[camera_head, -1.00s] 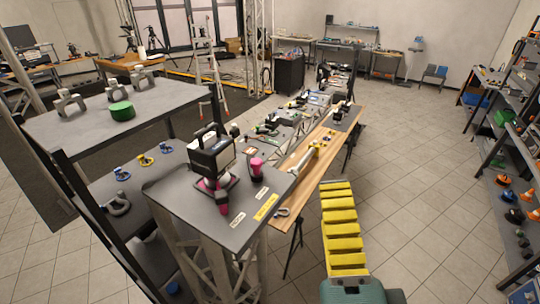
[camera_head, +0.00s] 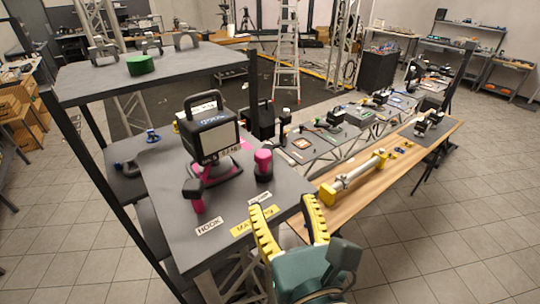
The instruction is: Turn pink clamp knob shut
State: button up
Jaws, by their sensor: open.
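A black-and-white lamp-like device (camera_head: 212,137) with a top handle stands on the grey table (camera_head: 165,205). Pink parts show around its dark base. A pink upright piece with a dark top (camera_head: 197,196) is at its front left, and a pink knob-like cylinder with a dark lower part (camera_head: 263,162) is at its right. I cannot tell which of these is the clamp knob. My gripper (camera_head: 283,205), teal with yellow ridged fingers, is open and empty at the table's front right edge. It is in front of both pink pieces and apart from them.
Labels lie near the table's front edge: a white HOOK label (camera_head: 209,225) and a yellow one (camera_head: 254,220). A wooden bench (camera_head: 405,150) runs off to the right. Tiled floor lies open at right.

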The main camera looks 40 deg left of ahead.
aim_at(265, 159)
jog(key=p+x, duration=0.2)
jog(key=x, duration=1.2)
jog(key=shift+w+a+r, duration=0.1)
jog(key=shift+w+a, duration=0.1)
jog(key=shift+a, duration=0.05)
jog(key=shift+c, duration=0.4)
jog(key=shift+p, duration=0.3)
grip_shut()
